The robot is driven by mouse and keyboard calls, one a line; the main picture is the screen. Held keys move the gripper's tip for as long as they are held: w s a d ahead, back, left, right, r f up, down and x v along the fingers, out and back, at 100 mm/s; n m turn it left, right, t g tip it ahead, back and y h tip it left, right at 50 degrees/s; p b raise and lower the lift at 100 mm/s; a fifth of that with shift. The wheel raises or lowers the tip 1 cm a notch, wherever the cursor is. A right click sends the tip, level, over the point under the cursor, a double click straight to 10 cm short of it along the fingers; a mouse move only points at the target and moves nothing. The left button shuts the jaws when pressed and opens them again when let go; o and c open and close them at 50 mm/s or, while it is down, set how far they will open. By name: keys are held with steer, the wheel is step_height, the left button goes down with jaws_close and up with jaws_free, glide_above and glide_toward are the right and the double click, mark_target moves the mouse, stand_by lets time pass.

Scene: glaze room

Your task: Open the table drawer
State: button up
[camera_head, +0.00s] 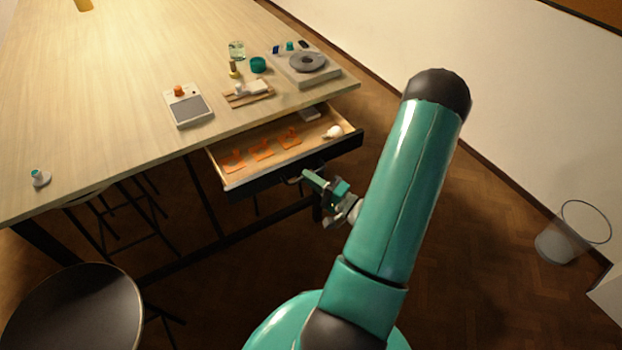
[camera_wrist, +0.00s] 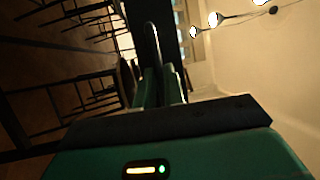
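The table drawer (camera_head: 232,181) is pulled well out from under the pale wooden table (camera_head: 120,100), so its inside shows in the head view. Its front is dark, with a slim bar handle (camera_head: 293,179). My gripper (camera_head: 312,178) is at the drawer front, by the handle. In the wrist view the handle (camera_wrist: 152,38) is a pale-edged loop that runs down between the two green fingers of my gripper (camera_wrist: 161,82). The fingers look close together on it, though the contact itself is partly hidden.
Orange pieces (camera_head: 262,150) and a white bulb-like item (camera_head: 333,131) lie in the drawer. On the tabletop are a scale (camera_head: 188,106), a wheel device (camera_head: 306,64) and small jars. A dark stool (camera_head: 75,310) stands front left. Floor at right is clear up to a bin (camera_head: 556,246).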

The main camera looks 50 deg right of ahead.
steer(key=o, duration=0.4)
steer(key=shift+o, duration=0.2)
steer(key=shift+s, duration=0.1)
steer(key=v, duration=1.3)
steer(key=shift+s, duration=0.35)
